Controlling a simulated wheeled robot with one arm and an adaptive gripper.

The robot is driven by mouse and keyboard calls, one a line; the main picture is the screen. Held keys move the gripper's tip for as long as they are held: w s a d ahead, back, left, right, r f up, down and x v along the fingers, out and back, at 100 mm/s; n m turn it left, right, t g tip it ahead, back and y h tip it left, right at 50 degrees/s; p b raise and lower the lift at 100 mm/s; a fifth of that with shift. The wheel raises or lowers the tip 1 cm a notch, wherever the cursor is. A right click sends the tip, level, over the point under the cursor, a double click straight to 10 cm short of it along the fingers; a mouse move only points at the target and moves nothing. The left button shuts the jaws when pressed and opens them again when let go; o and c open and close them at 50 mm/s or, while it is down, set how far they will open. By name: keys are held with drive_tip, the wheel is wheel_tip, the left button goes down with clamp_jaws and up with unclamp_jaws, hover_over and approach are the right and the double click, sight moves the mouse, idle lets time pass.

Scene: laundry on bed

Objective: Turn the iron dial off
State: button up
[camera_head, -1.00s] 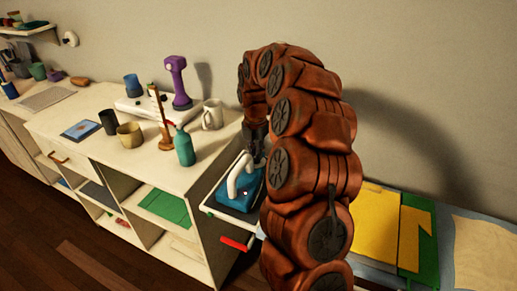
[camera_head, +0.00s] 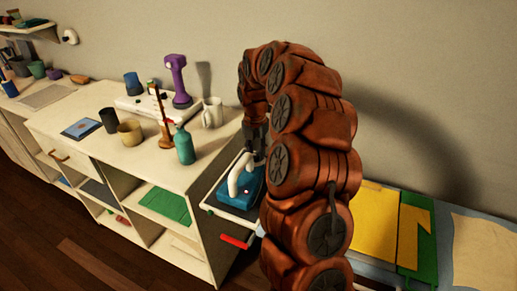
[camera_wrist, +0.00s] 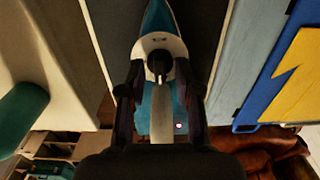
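The blue iron (camera_head: 236,200) with a white handle lies on a dark board with a pale rim beside the dresser. In the wrist view the iron (camera_wrist: 158,17) points away from me, and its dark round dial (camera_wrist: 158,62) sits at the front of the white handle. A small red light glows on its blue body. My gripper (camera_wrist: 158,72) is over the iron, its two dark fingers apart on either side of the dial. I cannot tell whether they touch it. In the head view my gripper (camera_head: 256,150) is partly hidden by my arm.
The dresser top (camera_head: 90,155) holds a green bottle (camera_head: 185,147), a white mug (camera_head: 212,112), a purple object (camera_head: 177,80) and several cups. Yellow and green folded cloths (camera_head: 375,223) lie to the right of my arm. A red-handled item (camera_head: 236,241) is below the iron.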

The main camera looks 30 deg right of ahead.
sight(256, 154)
idle(0.3)
wheel_tip(256, 154, up, 12)
idle(0.6)
idle(0.5)
